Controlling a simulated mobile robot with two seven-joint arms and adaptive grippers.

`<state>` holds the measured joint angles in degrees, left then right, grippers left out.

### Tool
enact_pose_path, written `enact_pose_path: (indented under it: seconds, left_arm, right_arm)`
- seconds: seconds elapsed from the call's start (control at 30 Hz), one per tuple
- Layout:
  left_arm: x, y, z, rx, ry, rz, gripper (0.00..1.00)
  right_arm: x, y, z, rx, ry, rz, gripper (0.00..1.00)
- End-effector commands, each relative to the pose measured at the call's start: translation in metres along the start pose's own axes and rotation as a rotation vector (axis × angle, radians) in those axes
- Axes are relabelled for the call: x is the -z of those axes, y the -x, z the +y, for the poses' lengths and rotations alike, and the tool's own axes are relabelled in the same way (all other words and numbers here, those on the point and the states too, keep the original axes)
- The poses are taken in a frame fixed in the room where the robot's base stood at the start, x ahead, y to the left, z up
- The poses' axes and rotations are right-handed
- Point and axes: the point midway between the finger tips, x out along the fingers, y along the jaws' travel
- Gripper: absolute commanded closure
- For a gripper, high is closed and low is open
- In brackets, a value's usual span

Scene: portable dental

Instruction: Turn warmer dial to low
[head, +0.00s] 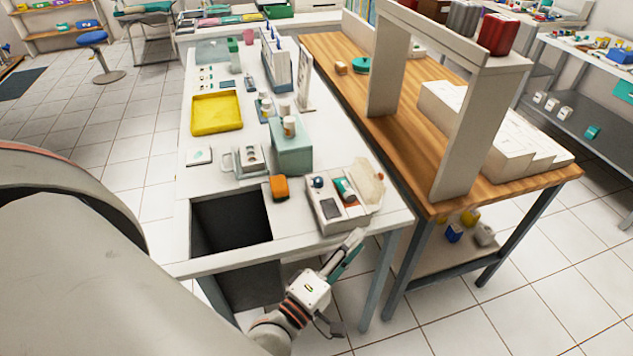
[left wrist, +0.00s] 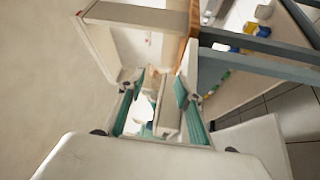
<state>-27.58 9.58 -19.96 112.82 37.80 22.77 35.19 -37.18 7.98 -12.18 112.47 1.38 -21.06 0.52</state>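A light grey box-shaped unit (head: 327,220), apparently the warmer, sits at the near right corner of the white counter. Its top has a small dark blue knob (head: 318,182), which may be the dial, a dark panel (head: 330,207) and a teal and red item. The dial's setting is too small to read. My left gripper (head: 350,250) is just off the counter's front edge, near the unit and apart from it. In the left wrist view, the left gripper's (left wrist: 160,105) teal-padded fingers are spread, with pale shapes beyond them. My right gripper is not in view.
An orange block (head: 279,188) stands left of the unit, near a dark rectangular opening (head: 230,222) in the counter. A teal box (head: 292,150) with bottles and a yellow tray (head: 216,112) stand farther back. A wooden table (head: 400,125) with a shelf frame is at the right.

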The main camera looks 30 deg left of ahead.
Motion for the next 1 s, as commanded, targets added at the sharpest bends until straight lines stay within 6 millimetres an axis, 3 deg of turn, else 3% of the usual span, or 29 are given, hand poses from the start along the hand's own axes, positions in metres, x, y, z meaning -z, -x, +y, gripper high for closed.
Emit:
enact_pose_path:
  seconds: [0.03,0.13,0.3,0.4,0.5,0.67,1.0]
  left_arm:
    - [0.016,-0.009,0.022,-0.056,0.204,0.07,0.66]
    - [0.048,-0.017,0.041,-0.145,0.589,0.202,0.66]
    - [0.091,-0.017,0.04,-0.262,1.101,0.39,0.66]
    - [0.105,-0.014,0.031,-0.311,1.314,0.48,0.66]
    - [0.114,-0.011,0.022,-0.346,1.455,0.545,0.66]
    - [0.119,-0.01,0.015,-0.369,1.545,0.59,0.66]
    - [0.146,-0.046,0.009,-0.371,1.546,0.592,0.66]
  right_arm:
    - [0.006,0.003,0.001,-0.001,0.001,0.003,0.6]
    - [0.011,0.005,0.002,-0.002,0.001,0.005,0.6]
    - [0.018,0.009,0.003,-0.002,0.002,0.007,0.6]
    - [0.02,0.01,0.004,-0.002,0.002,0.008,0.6]
    - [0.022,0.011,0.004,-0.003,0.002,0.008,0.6]
    - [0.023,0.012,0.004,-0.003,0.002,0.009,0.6]
    - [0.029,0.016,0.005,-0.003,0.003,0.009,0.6]
